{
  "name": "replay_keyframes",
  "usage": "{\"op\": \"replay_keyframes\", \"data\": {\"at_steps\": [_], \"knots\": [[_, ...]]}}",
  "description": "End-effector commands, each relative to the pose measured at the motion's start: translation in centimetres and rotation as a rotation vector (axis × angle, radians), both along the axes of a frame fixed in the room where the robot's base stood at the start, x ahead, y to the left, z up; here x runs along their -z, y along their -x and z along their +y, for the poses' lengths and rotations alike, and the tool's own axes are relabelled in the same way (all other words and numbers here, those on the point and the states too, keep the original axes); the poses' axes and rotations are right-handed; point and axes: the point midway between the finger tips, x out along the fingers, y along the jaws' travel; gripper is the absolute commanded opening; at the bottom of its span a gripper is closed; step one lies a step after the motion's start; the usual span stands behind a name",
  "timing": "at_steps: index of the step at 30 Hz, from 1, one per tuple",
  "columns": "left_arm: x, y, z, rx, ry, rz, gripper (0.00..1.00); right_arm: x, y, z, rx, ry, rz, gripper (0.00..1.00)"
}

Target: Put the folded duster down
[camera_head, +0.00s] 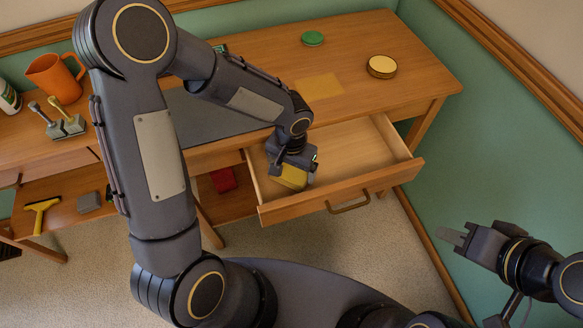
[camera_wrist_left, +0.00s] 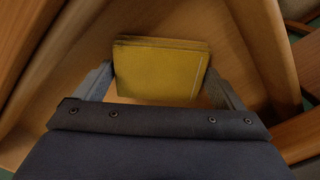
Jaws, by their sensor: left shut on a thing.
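The folded duster (camera_head: 292,179) is a flat yellow block inside the pulled-out drawer (camera_head: 360,172), toward its left side. My left gripper (camera_head: 293,168) reaches down into the drawer and is shut on the duster. In the left wrist view the yellow duster (camera_wrist_left: 160,70) lies between the two fingers, one at each side edge. Whether its underside touches the drawer floor I cannot tell. My right gripper (camera_head: 458,237) is apart at the lower right, away from the desk, and its finger gap is unclear.
The drawer's right part is bare. On the desktop are a green disc (camera_head: 313,38), a round brass-coloured tin (camera_head: 382,66) and a flat yellowish patch (camera_head: 318,87). A red item (camera_head: 223,180) sits on the shelf below.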

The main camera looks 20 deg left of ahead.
Motion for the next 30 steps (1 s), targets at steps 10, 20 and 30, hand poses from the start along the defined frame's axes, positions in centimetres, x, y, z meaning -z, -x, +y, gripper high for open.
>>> {"op": "replay_keyframes", "data": {"at_steps": [10,20,30], "knots": [[0.4,0.0,0.0,0.0,0.0,-0.002,0.72,0.5,0.0,0.0,0.0,0.0,0.0,0.3],[0.1,0.0,0.0,0.0,0.0,-0.001,1.0,0.1,0.0,0.0,0.0,0.0,0.0,0.3],[-5.4,-0.2,-0.1,-0.001,0.002,-0.008,1.0,-1.3,0.0,0.0,0.0,0.0,0.0,0.3]]}}
